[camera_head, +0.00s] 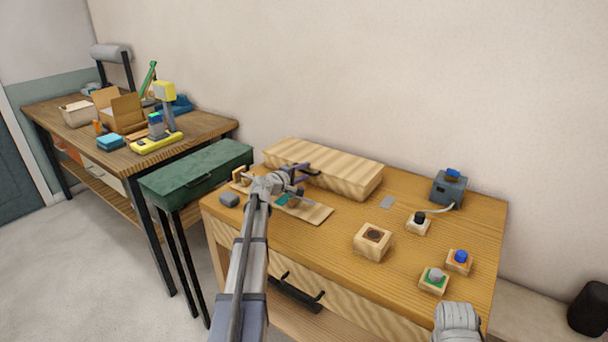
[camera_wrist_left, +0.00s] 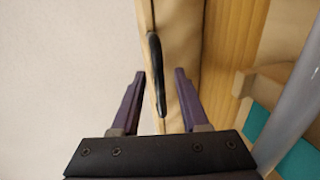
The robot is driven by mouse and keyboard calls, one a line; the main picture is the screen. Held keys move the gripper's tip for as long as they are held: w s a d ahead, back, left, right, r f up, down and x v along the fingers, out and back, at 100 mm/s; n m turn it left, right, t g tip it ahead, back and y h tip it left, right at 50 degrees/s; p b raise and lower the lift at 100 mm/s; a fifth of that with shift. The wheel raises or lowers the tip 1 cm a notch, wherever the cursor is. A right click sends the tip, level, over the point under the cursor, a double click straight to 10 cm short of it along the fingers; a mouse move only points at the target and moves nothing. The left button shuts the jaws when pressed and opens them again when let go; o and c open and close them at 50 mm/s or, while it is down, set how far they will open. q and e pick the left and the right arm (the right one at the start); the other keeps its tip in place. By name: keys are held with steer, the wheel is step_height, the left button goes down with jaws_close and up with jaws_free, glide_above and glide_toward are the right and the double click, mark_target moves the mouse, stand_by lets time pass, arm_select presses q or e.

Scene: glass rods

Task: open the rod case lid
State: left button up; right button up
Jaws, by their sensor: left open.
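The rod case (camera_head: 340,164) is a long, pale striped wooden box at the back of the wooden table, and its lid looks closed. Its pale wood (camera_wrist_left: 187,30) fills the middle of the left wrist view. A black handle (camera_wrist_left: 154,60) is on the case's side. My left gripper (camera_head: 303,170) is at the front of the case, its arm reaching over the table. In the left wrist view the open fingers (camera_wrist_left: 160,74) are on either side of the handle's lower part, with gaps visible. My right gripper's fingers are not shown.
A board with small pieces (camera_head: 310,212) lies in front of the case. A wooden block with a dark round top (camera_head: 372,241), several button blocks (camera_head: 458,262) and a dark grey device (camera_head: 448,188) stand on the right. A green case (camera_head: 196,172) stands left.

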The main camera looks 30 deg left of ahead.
arm_select(q)
steer(key=shift+w, duration=0.1)
steer(key=shift+d, duration=0.1)
jaws_close()
steer(key=shift+s, duration=0.2)
stand_by(1.1)
